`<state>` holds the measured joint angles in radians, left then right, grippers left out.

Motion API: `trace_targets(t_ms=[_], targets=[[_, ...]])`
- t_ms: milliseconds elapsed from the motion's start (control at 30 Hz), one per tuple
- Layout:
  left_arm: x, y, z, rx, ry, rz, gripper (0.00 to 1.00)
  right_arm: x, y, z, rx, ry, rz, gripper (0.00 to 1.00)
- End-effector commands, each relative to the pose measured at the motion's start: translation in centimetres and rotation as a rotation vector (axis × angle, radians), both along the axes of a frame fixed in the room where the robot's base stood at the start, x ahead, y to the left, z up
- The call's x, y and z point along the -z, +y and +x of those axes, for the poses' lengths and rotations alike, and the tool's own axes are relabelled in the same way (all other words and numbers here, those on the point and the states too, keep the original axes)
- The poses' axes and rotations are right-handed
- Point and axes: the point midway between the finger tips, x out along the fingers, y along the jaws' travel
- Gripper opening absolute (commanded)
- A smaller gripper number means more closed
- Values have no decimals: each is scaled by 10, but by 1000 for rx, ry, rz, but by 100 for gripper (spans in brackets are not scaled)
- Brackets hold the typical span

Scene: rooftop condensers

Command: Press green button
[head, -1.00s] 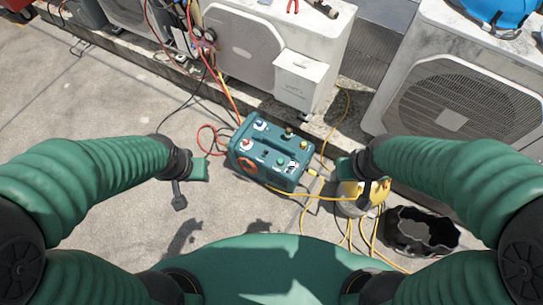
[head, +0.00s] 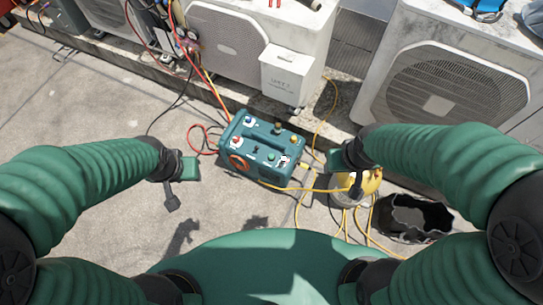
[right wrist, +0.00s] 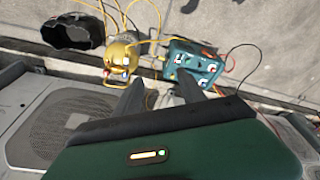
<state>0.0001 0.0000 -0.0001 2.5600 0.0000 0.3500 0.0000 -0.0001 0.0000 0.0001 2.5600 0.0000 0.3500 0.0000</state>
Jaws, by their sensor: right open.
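The teal control box (head: 240,160) stands on the concrete between my two grippers in the head view. Its top carries several coloured knobs and buttons, with the green button (head: 271,156) near the front edge. The box also shows in the right wrist view (right wrist: 207,82), beyond the fingers. My right gripper (head: 345,160) is to the right of the box, apart from the button. In the right wrist view its two dark fingers (right wrist: 160,92) are spread with nothing between them. My left gripper (head: 188,170) is left of the box, touching nothing; its opening cannot be made out.
A yellow cylinder (head: 371,182) with yellow hoses stands right of the box, beside a black open bucket (head: 412,216). White condensers (head: 450,85) line the back on a ledge. Red and yellow hoses run around the box. Bare concrete (head: 95,105) lies to the left.

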Motion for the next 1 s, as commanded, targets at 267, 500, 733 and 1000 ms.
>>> trace_targets(t_ms=[267, 500, 733, 1000], targets=[[0, 0, 0, 0, 0, 0, 36, 0, 0, 0, 0, 0, 0, 9], [0, 0, 0, 0, 0, 0, 36, 0, 0, 0, 0, 0, 0, 0], [0, 0, 0, 0, 0, 0, 36, 0, 0, 0, 0, 0, 0, 0], [0, 0, 0, 0, 0, 0, 36, 0, 0, 0, 0, 0, 0, 0]])
